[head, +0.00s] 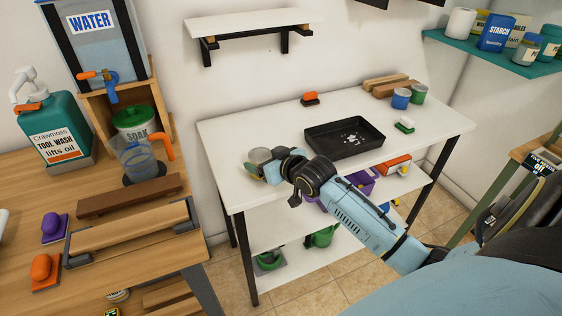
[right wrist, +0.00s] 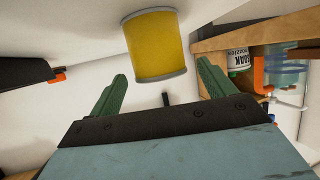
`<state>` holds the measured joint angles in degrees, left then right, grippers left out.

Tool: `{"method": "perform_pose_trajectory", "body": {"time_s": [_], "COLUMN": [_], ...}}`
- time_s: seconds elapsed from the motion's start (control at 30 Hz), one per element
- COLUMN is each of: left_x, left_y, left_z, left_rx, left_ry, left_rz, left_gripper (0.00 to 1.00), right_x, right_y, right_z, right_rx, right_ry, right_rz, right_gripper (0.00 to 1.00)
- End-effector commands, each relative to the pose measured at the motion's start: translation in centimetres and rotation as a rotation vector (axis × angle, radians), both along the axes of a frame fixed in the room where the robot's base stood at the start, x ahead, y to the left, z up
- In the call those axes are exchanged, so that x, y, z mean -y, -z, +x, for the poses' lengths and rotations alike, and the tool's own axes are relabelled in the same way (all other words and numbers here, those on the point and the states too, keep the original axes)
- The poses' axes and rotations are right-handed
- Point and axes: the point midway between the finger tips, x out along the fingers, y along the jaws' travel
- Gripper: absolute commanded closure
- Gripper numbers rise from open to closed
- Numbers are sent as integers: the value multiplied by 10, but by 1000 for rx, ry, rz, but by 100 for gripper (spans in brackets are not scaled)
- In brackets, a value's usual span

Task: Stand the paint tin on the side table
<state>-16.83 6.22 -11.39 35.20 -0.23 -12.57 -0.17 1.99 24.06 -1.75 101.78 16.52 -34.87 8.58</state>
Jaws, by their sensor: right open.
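A yellow tin with grey rims (right wrist: 155,42) shows in the right wrist view, just ahead of my open green fingers (right wrist: 162,76). In the head view a tin with a grey top (head: 259,156) is at the left part of the white table (head: 240,130), right by my right gripper (head: 262,172). It appears to stand upright there; my gripper partly hides it. The fingers are spread to either side of the tin's near end, and I cannot tell whether they touch it. My left gripper is out of view.
A black tray (head: 345,152), an orange-topped brush (head: 310,99) and blue (head: 401,98) and green (head: 418,93) tins are on the white table. A wall shelf (head: 250,24) hangs above. A wooden bench (head: 110,240) with a jug (head: 137,158) stands left. The white table's back left is clear.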

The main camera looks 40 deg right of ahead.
Motion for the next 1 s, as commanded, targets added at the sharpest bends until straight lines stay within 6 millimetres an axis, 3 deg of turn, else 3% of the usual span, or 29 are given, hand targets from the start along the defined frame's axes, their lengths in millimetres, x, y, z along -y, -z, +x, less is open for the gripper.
{"method": "perform_pose_trajectory", "body": {"time_s": [0.2, 0.4, 0.87, 1.0], "left_x": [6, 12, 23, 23], "left_y": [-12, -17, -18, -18], "left_z": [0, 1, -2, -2], "left_rx": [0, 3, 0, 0], "left_ry": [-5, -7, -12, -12], "left_rz": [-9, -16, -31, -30], "left_gripper": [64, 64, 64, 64], "right_x": [1, 2, 2, -5], "right_y": [-19, -30, -35, -26], "right_z": [-44, -72, -82, -90], "right_rx": [-2, 0, 1, -35], "right_ry": [0, 0, 0, -5], "right_rz": [-1, 1, 1, -3], "right_gripper": [18, 18, 18, 18]}}
